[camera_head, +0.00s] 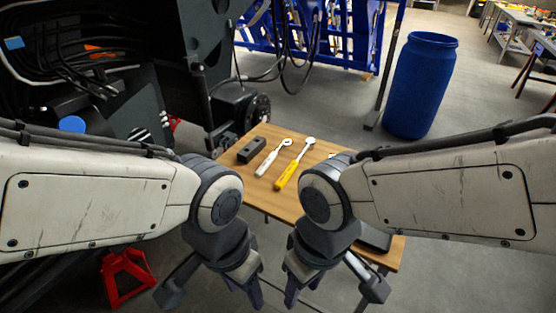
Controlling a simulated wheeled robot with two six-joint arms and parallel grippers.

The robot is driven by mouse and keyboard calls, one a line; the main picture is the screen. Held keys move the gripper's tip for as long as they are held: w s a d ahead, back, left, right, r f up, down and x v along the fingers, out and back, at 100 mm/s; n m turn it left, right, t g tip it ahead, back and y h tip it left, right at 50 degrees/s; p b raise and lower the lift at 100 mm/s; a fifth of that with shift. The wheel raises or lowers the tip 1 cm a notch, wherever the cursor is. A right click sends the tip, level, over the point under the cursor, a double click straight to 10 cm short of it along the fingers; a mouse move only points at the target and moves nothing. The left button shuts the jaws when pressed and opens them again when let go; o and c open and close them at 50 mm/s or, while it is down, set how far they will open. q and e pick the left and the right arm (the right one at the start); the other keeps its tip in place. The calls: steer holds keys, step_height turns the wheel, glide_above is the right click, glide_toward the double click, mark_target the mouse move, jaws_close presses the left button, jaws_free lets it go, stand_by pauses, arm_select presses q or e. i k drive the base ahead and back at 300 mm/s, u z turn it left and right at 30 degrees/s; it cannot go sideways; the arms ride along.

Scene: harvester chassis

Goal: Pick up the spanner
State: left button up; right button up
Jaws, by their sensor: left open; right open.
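Two long hand tools lie side by side on a small wooden table (262,197). One is a pale silver tool (267,164) with a ring-like head; the other has a yellow handle (287,176) and a round metal head. I cannot tell for certain which is the spanner. My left gripper (212,288) is open and empty, in front of the table and nearer to me than the tools. My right gripper (332,288) is also open and empty, close beside the left one. Neither touches a tool. My arms hide parts of the table.
A dark block (251,150) lies left of the tools. The dark harvester chassis (185,50) with cables and a hub stands at the left. A red stand (126,277) is on the floor at lower left. A blue barrel (421,85) and blue frame (345,35) stand behind.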

mark_target(263, 168)
steer(key=u, duration=0.95)
steer(key=i, duration=1.35)
steer(key=z, duration=2.45)
